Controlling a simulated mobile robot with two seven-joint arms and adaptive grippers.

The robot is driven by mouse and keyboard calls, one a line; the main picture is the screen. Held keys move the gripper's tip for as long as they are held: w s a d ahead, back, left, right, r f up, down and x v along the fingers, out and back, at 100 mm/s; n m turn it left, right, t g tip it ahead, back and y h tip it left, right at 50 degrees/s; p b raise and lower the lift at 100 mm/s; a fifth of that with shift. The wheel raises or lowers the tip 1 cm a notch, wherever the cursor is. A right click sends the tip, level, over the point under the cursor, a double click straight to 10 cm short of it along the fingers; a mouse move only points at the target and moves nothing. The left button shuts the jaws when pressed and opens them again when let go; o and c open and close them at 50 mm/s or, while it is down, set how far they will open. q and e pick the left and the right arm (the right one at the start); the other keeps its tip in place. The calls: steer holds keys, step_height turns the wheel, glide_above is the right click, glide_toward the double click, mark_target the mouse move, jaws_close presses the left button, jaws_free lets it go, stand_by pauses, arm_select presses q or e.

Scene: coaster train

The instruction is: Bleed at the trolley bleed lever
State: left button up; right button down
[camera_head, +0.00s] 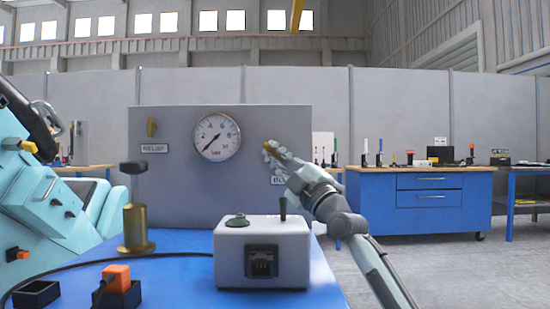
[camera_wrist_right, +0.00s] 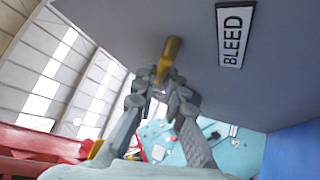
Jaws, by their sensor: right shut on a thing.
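The brass-yellow bleed lever (camera_wrist_right: 172,49) sticks out from a grey panel (camera_head: 180,190), beside a white label reading BLEED (camera_wrist_right: 235,36) in the right wrist view. My right gripper (camera_wrist_right: 160,82) is shut on the lever's lower end. In the head view the right gripper (camera_head: 274,153) reaches the panel's right side, and only a bit of the lever (camera_head: 268,143) shows past the fingers. The gripper partly hides the label there. A round gauge (camera_head: 217,137) is on the panel, its needle pointing to the lower left. My left gripper is not seen.
On the blue trolley top stand a white box (camera_head: 262,252), a brass post with a dark knob (camera_head: 136,215) and an orange connector (camera_head: 117,278). Teal machinery (camera_head: 70,215) is at left. A blue workbench (camera_head: 418,205) stands behind, right.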

steer(key=shift+r+m, duration=0.1)
steer(key=shift+m, duration=0.2)
steer(key=c, duration=1.6)
jaws_free()
steer(key=v, duration=1.2)
